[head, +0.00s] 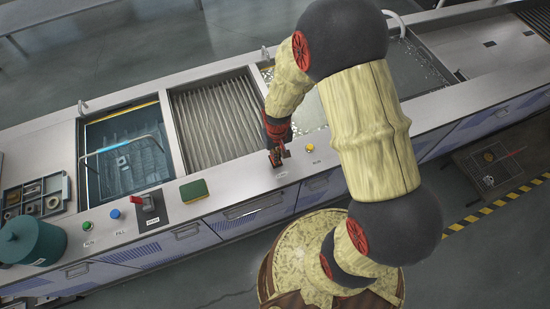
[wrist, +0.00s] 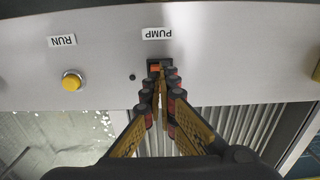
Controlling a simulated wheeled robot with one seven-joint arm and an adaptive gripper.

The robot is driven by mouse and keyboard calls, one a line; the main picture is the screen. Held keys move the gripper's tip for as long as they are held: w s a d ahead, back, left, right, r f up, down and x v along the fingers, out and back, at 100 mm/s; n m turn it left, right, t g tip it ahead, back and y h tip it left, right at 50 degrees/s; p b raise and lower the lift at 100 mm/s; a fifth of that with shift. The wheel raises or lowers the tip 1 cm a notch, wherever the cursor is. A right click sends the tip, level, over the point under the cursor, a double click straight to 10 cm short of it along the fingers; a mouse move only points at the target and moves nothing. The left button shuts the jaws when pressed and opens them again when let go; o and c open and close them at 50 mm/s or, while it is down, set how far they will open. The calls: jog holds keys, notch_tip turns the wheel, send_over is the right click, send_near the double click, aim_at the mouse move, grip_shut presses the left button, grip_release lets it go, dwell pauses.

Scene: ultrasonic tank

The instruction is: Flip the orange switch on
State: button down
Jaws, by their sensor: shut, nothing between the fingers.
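The orange switch (wrist: 154,68) sits in a dark housing below the PUMP label (wrist: 157,33) in the wrist view. My gripper (wrist: 163,73) is shut and empty, with its fingertips right at the switch and covering part of it. I cannot tell whether the fingertips touch it, or which way the switch is set. In the head view my gripper (head: 277,156) points down at the counter's front strip, and the switch is hard to make out there.
A yellow button (wrist: 71,81) with a RUN label is beside the switch; it also shows in the head view (head: 309,148). Farther left are a red switch (head: 149,204), a blue button (head: 115,213), a green button (head: 87,226) and a sponge (head: 194,190). Open tanks lie behind the strip.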

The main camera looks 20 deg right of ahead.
jog(key=shift+f+b, duration=0.8)
jog(key=shift+f, duration=0.3)
dwell(1.1)
jog(key=shift+r+p, duration=2.6)
jog(key=shift+r, duration=0.95)
jog(key=shift+s, duration=0.35)
jog(key=s+r+t+b, duration=0.2)
jog(key=s+r+b, duration=0.4)
jog(key=r, duration=0.6)
jog(key=s+r+t+b, duration=0.3)
jog(key=s+r+b, duration=0.3)
jog(key=r, duration=0.6)
jog(key=shift+s+r+t+b, duration=0.15)
jog(key=shift+s+t+b, duration=0.2)
jog(key=shift+s, duration=0.35)
